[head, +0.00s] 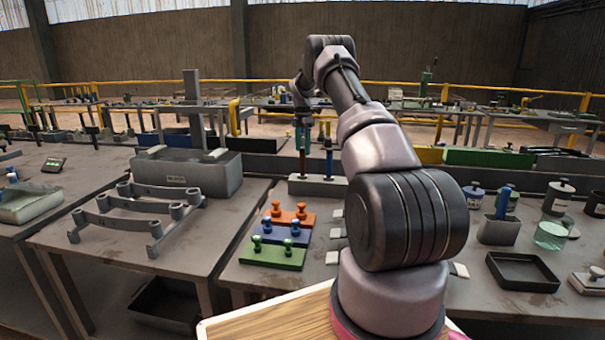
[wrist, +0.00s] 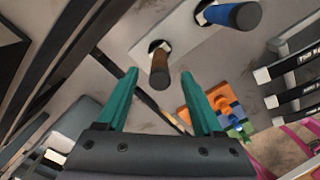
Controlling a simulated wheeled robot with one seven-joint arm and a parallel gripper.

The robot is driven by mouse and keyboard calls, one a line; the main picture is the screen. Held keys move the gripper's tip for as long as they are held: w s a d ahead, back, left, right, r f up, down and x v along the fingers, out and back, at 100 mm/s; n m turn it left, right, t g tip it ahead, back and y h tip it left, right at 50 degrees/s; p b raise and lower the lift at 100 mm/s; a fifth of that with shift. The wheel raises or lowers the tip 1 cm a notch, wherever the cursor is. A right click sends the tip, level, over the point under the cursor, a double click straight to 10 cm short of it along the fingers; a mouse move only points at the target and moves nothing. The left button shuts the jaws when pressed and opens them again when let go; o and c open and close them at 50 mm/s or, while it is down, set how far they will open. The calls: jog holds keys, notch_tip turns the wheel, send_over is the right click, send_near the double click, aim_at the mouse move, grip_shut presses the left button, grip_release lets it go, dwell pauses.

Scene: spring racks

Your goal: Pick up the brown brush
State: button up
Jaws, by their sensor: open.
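The brown brush (wrist: 160,70) stands upright in a light grey holder (wrist: 185,35), seen end-on in the wrist view. In the head view the brush (head: 302,163) is a thin dark upright shape in the holder (head: 317,187). My gripper (wrist: 160,76) has two green fingers spread apart. The brush end shows between the fingertips in the wrist view; I cannot tell whether they touch it. In the head view my gripper (head: 302,127) is small, above the brush. The brush's lower part is hidden in the holder.
A blue-handled tool (wrist: 235,15) stands in the same holder, close to the brown brush. Orange, blue and green knobbed plates (head: 282,235) lie on the table in front. A grey bin (head: 187,172) and a metal rack (head: 135,215) are to the left. A black tray (head: 522,272) is at right.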

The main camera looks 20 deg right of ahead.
aim_at(302, 175)
notch_tip(302, 175, down, 8)
grip_shut()
dwell(0.5)
